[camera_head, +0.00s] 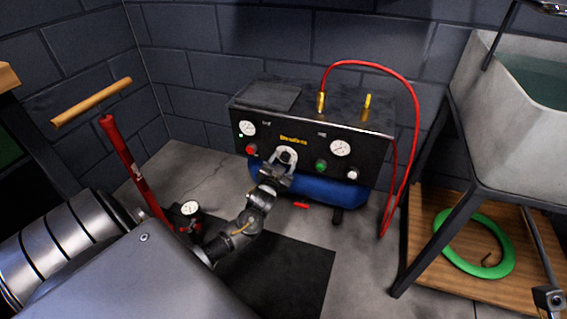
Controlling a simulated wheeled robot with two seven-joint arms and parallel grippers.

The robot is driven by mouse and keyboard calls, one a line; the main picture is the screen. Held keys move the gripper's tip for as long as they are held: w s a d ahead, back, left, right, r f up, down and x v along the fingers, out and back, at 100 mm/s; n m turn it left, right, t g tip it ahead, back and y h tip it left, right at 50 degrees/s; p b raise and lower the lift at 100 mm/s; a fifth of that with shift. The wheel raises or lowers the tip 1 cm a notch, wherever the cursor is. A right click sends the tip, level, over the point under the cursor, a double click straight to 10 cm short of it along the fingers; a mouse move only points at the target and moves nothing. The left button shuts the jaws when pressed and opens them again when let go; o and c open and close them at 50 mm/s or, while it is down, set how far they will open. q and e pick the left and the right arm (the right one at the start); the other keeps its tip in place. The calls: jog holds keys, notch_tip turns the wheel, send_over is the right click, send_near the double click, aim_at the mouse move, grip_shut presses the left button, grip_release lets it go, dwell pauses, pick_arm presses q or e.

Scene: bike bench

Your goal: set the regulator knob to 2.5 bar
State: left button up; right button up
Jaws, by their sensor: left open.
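The compressor's black front panel (300,148) faces me above a blue tank (325,190). A white gauge (248,128) sits at its left and a second white gauge (340,148) right of centre; their needles are too small to read. My left gripper (285,156) is open in front of the panel's middle, between the gauges. A red button (251,150), a green knob (321,166) and a pale knob (352,174) are also on the panel.
A red hose (415,110) arches from a brass fitting (321,102) down to the floor at the right. A red floor pump (133,168) with a wooden handle stands at the left. A sink (500,125) on a metal frame stands at the right, above a green ring (455,257).

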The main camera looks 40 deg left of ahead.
pick_arm(q)
jog(key=shift+c, duration=0.8)
jog(key=shift+a, duration=0.1)
jog(key=c, duration=0.8)
